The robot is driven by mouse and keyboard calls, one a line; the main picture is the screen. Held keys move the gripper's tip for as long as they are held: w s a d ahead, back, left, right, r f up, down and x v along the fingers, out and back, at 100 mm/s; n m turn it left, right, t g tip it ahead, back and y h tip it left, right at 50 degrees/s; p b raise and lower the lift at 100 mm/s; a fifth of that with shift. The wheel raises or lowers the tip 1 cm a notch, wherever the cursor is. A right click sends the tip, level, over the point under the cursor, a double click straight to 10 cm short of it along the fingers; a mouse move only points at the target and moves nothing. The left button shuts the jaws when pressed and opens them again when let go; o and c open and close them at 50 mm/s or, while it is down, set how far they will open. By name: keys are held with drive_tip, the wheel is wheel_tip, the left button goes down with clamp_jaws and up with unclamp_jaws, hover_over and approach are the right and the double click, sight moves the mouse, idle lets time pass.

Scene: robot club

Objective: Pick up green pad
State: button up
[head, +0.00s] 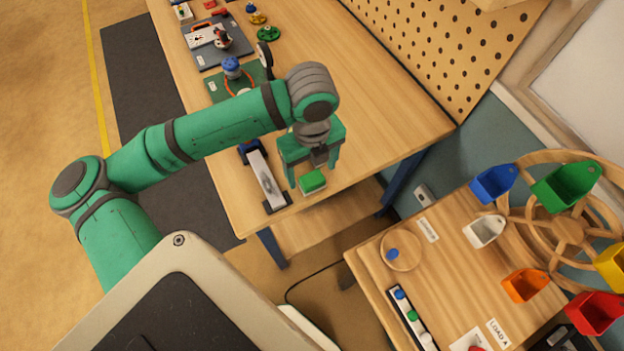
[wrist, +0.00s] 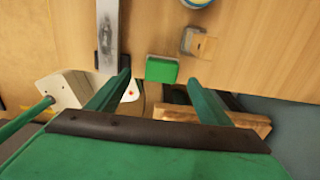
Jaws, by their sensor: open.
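The green pad (head: 312,180) is a small bright green square-topped piece near the front right end of the long wooden table, with a pale side below the green. In the wrist view the green pad (wrist: 161,69) lies just beyond the fingertips, in line with the gap between them. My gripper (head: 312,175) is open, its green fingers pointing down over the pad. In the wrist view my gripper (wrist: 157,82) holds nothing between its fingers. Whether the fingertips reach down beside the pad cannot be told.
A long pale bar with dark ends (head: 266,179) lies left of the pad. In the wrist view a small wooden block with a grey part (wrist: 199,42) lies beyond it. The table edge is close. A lower table (head: 450,255) holds a wooden wheel (head: 560,228) with coloured buckets.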

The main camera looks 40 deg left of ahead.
sight(312, 178)
drive_tip(key=shift+w+a+f, duration=0.1)
drive_tip(key=shift+w+f, duration=0.05)
drive_tip(key=shift+f, duration=2.6)
drive_tip(key=c, duration=1.1)
